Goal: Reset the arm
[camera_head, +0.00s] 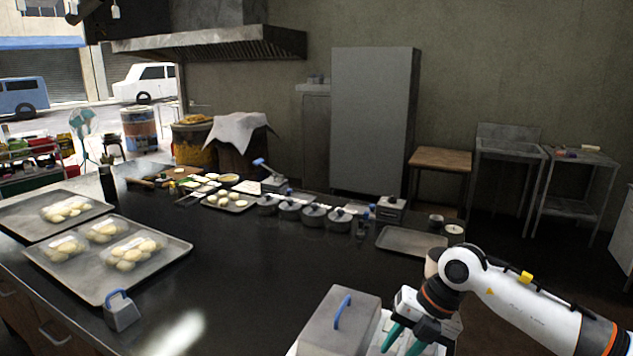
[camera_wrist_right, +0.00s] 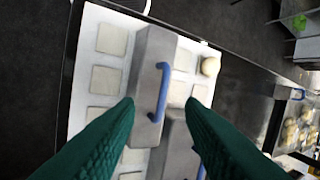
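My right gripper (camera_head: 405,340) has green fingers and hangs over the front right of the dark counter. In the right wrist view (camera_wrist_right: 159,104) its fingers are apart with nothing clasped between them. Below them is a grey metal block with a blue handle (camera_wrist_right: 147,85), on a white board (camera_wrist_right: 84,75) with pale square pieces. The grey block (camera_head: 335,325) also shows in the head view, just left of the gripper. Part of a second grey block (camera_wrist_right: 178,150) with a blue handle shows behind the fingers. My left gripper is not in view.
Two metal trays hold bagged dough balls, the nearer one (camera_head: 90,285) at left. A small blue-handled block (camera_head: 121,313) stands beside it. Several lidded pots (camera_head: 313,215) and an empty tray (camera_head: 412,241) lie farther back. The counter's middle is clear.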

